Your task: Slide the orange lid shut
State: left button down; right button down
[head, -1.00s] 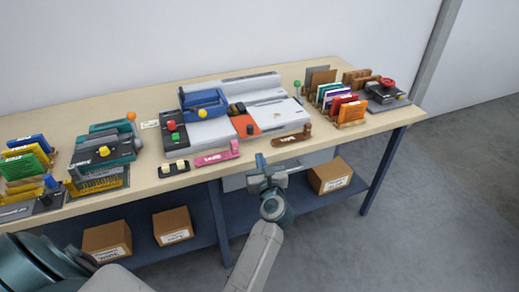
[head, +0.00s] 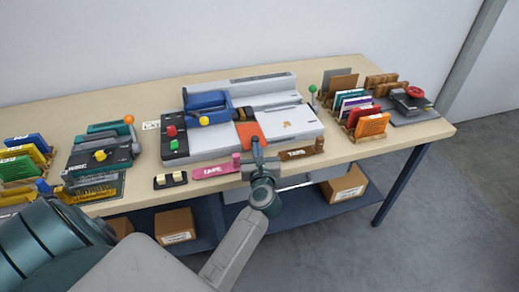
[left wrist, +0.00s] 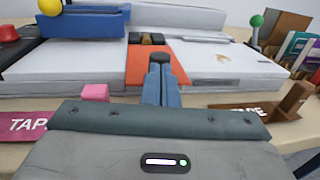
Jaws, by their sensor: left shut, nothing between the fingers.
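The orange lid (head: 249,132) lies flat in the white and grey machine (head: 288,120) on the bench. It also shows in the left wrist view (left wrist: 143,68), with a dark round knob (left wrist: 163,57) near its right side. Behind the lid is an uncovered opening with dark and brass-coloured parts (left wrist: 153,39). My left gripper (head: 255,145) is shut and empty. Its fingertips are at the near side of the knob in the left wrist view (left wrist: 161,68); I cannot tell whether they touch it. The fingers hide part of the lid. My right gripper is not in view.
A blue handle unit (head: 206,102) sits left of the lid, beside red and green buttons. A pink tape holder (head: 215,170) and a brown one (head: 298,152) flank my gripper at the bench front. Card racks (head: 366,124) stand right.

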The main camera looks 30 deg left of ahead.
aim_at(254, 139)
pick_arm(q)
jog(key=x, duration=0.3)
jog(key=shift+a, duration=0.4)
jog(key=shift+w+a+f, duration=0.1)
jog(key=shift+w+a, duration=0.2)
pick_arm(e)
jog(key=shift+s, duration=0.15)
pick_arm(q)
jog(key=shift+s+d, duration=0.1)
jog(key=shift+d, duration=0.05)
